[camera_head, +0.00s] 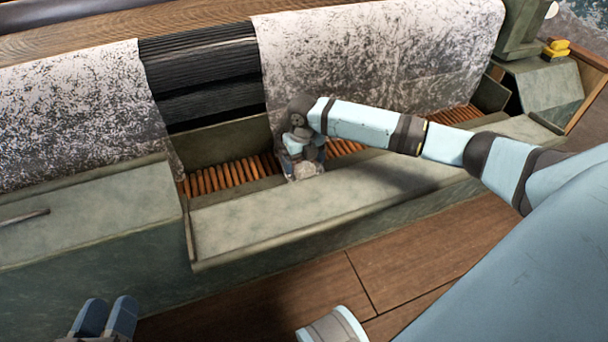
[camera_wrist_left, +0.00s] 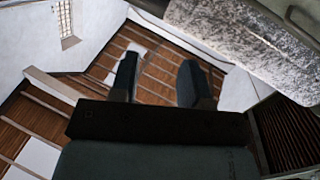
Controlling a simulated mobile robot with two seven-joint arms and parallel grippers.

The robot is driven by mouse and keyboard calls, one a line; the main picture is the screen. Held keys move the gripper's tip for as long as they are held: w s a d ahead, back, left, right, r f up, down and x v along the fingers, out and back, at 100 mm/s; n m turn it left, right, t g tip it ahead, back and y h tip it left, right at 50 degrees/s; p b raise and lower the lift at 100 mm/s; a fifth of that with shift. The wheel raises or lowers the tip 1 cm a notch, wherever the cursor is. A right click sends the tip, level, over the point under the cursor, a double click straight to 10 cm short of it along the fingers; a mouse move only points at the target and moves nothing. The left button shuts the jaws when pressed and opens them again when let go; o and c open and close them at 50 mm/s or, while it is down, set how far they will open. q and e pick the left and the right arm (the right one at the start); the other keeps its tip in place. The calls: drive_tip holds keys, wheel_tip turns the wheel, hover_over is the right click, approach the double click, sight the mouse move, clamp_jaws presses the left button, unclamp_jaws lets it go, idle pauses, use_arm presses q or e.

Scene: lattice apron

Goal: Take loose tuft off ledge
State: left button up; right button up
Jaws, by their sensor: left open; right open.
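A small pale grey tuft (camera_head: 305,173) lies on the green-grey ledge (camera_head: 390,192), at its back edge beside the slatted trough. My right gripper (camera_head: 302,160) points down right at the tuft, with its fingers open at or around it. The fingers partly hide the tuft, and I cannot tell whether they touch it. My left gripper (camera_head: 108,306) is low at the left, far from the tuft. It is open and empty, and its two fingers also show in the left wrist view (camera_wrist_left: 158,76).
Speckled fleece sheets (camera_head: 385,60) hang behind the ledge, with a dark ribbed panel (camera_head: 200,75) between them. Orange-brown slats (camera_head: 232,176) line the trough. A yellow object (camera_head: 556,49) sits at the far right. A handle (camera_head: 25,217) lies on the left counter.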

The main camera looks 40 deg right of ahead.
sight(304, 165)
wheel_tip(304, 165, down, 2)
drive_tip(key=shift+d+f+b, duration=0.1)
drive_tip(key=shift+b, duration=0.2)
drive_tip(key=shift+f, duration=0.5)
use_arm(q)
drive_tip(key=shift+w+a+f+m, duration=0.2)
drive_tip(key=shift+w+f+m, duration=0.2)
drive_tip(key=shift+m, duration=0.1)
use_arm(e)
drive_tip(key=c, duration=0.9)
drive_tip(key=shift+c, duration=0.2)
drive_tip(key=shift+r, duration=0.15)
